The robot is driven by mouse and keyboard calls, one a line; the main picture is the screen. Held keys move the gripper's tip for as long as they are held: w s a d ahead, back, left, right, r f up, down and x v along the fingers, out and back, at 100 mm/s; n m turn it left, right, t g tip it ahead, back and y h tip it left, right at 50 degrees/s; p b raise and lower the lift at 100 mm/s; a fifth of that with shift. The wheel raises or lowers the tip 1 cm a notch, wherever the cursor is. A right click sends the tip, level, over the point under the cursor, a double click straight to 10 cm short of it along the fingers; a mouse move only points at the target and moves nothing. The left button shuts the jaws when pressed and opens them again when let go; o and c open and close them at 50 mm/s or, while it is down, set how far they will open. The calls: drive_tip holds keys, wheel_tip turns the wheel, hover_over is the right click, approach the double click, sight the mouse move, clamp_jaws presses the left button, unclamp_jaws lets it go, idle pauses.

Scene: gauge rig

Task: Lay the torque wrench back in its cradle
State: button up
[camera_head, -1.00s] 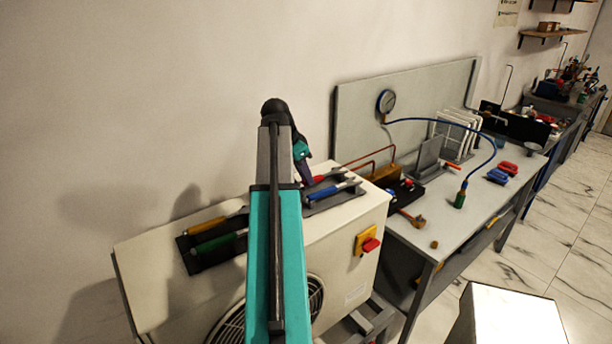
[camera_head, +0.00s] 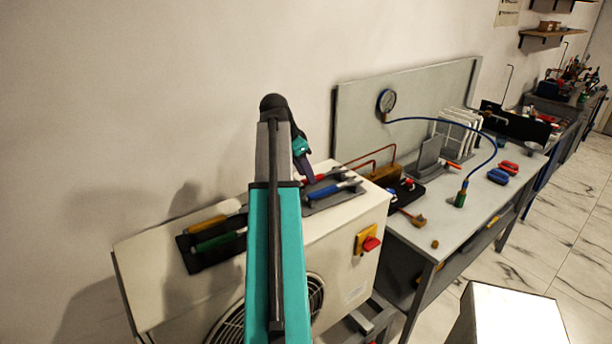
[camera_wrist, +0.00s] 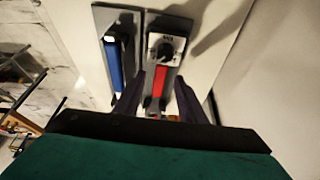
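A red-handled tool (camera_wrist: 160,80), which looks like the torque wrench, lies along a grey cradle (camera_wrist: 183,27) on the white cabinet top. Its far end passes by a white part with a round black piece. In the head view its red handle (camera_head: 309,179) shows just beyond my fingers. My gripper (camera_wrist: 159,75) is over the cradle with one dark finger on each side of the red handle. Gaps show between fingers and handle, so it looks open. The near end of the tool is partly hidden by my gripper. In the head view my gripper (camera_head: 306,178) is partly hidden by my arm.
A blue-handled tool (camera_head: 328,191) lies in the neighbouring holder, close beside my left finger in the wrist view (camera_wrist: 115,65). Yellow (camera_head: 207,224) and green (camera_head: 215,242) handled tools lie in a dark tray. The wall is close behind. A workbench (camera_head: 450,225) stands right.

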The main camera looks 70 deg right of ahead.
drive_tip(key=b+v, duration=0.3)
drive_tip(key=v, duration=0.9)
drive_tip(key=shift+a+r+b, duration=0.25)
drive_tip(key=shift+r+b, duration=0.1)
idle(0.6)
